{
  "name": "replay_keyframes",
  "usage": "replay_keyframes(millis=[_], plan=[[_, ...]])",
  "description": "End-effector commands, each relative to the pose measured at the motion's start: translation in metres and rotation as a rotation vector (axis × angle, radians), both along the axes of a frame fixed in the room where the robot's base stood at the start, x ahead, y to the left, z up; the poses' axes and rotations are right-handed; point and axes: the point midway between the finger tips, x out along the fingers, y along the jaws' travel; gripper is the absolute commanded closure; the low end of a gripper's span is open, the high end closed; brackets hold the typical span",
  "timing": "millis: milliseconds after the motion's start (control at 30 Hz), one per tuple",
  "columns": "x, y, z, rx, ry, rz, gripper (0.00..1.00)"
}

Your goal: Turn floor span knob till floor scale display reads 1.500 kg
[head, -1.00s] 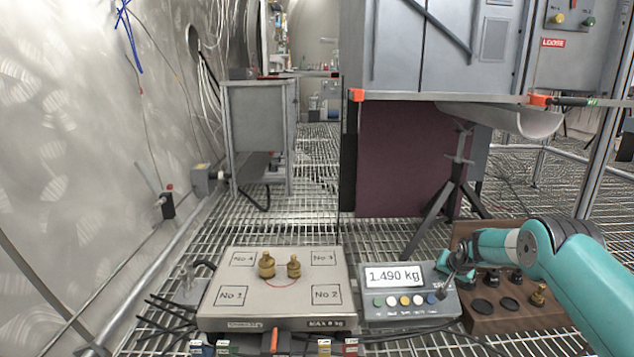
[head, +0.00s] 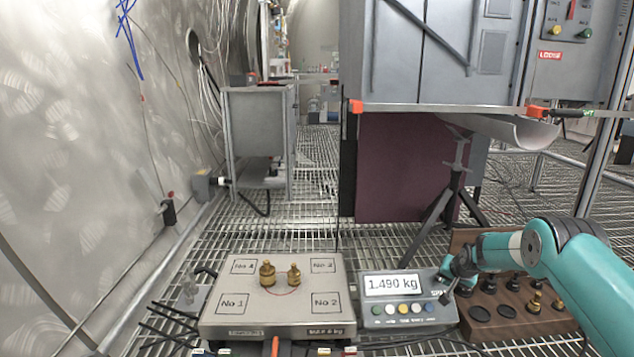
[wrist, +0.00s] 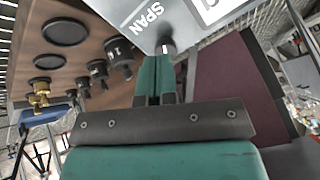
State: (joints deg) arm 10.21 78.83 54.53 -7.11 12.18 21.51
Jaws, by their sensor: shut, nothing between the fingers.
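The floor scale (head: 255,322) stands at the lower middle with two brass weights (head: 267,274) near the centre of its plate. The display (head: 393,285) to its right reads 1.490 kg. The control box (head: 410,318) carries a row of coloured buttons. My gripper (head: 450,288) is at the box's right end. In the wrist view the SPAN label (wrist: 140,20) shows beside the floor span knob (wrist: 168,46), just beyond the tips of my shut gripper (wrist: 156,72). I cannot tell whether the tips touch the knob.
A wooden weight holder (head: 512,318) with black knobbed weights, brass weights and round recesses stands right of the box, under my arm. A tripod stand (head: 440,205) and a maroon panel (head: 400,165) rise behind. Cables run over the grating near the scale.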

Motion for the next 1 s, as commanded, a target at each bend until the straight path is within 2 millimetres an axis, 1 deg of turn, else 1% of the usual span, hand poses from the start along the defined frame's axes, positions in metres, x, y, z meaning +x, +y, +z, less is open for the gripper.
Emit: replay_keyframes(millis=[33,100,433,767,1000], plan=[[0.003,0.000,-0.011,0.000,-0.002,0.000,1.00],[0.007,0.000,-0.018,-0.001,-0.002,-0.001,1.00],[0.025,0.001,-0.044,-0.002,-0.003,0.000,1.00],[0.036,0.002,-0.053,-0.001,-0.007,-0.001,1.00],[0.037,0.002,-0.055,-0.002,-0.006,0.000,1.00]])
